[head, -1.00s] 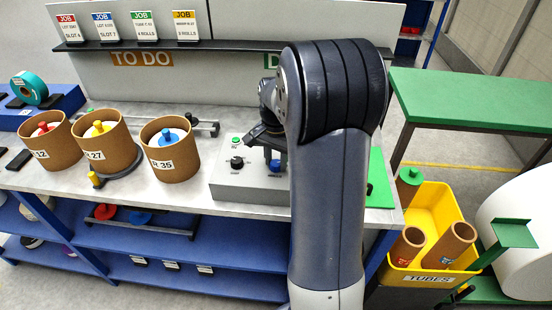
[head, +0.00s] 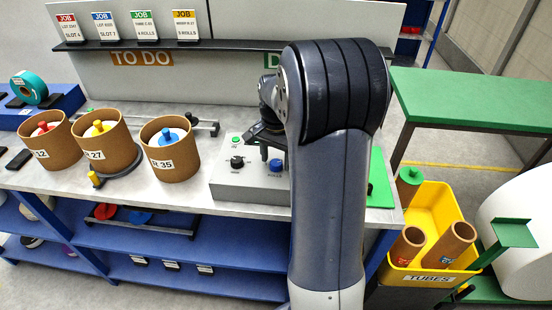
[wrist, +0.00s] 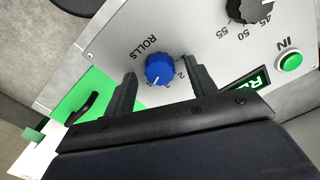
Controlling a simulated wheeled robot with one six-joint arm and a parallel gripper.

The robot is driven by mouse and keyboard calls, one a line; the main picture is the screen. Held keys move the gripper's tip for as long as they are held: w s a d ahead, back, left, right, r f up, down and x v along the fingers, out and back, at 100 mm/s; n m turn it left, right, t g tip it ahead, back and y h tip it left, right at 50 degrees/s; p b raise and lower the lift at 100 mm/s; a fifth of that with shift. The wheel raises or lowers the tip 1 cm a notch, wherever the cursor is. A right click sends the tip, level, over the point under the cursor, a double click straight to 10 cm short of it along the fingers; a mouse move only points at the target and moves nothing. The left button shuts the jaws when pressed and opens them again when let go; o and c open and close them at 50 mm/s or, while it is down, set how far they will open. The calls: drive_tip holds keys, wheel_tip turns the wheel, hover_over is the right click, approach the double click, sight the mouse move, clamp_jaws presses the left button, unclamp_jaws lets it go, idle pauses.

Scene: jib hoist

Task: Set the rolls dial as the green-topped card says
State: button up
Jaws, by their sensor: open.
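The green-topped job card (head: 142,24) stands third from the left on the shelf; its bottom line reads 4 ROLLS. The blue rolls dial (head: 276,165) is on the grey control box (head: 236,192). In the wrist view the dial (wrist: 158,69) sits below the word ROLLS, with small digits to its right, some hidden by a finger. Its setting is too small to tell. My gripper (wrist: 161,75) is open, with one finger on each side of the dial in the picture; I see no contact. In the head view my arm partly hides the gripper (head: 266,142).
A black knob (wrist: 250,8) and a green IN button (wrist: 290,62) are close to the dial, beside a lit green display (wrist: 250,86). Three brown tubs, one of them labelled 35 (head: 172,158), stand left of the box. A yellow tubes bin (head: 436,205) is at the right.

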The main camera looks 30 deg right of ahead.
sight(276, 162)
wheel_tip(276, 162, up, 10)
drive_tip(key=shift+r, duration=0.15)
idle(0.4)
wheel_tip(276, 162, down, 11)
drive_tip(key=shift+r, duration=0.1)
idle(0.3)
idle(0.5)
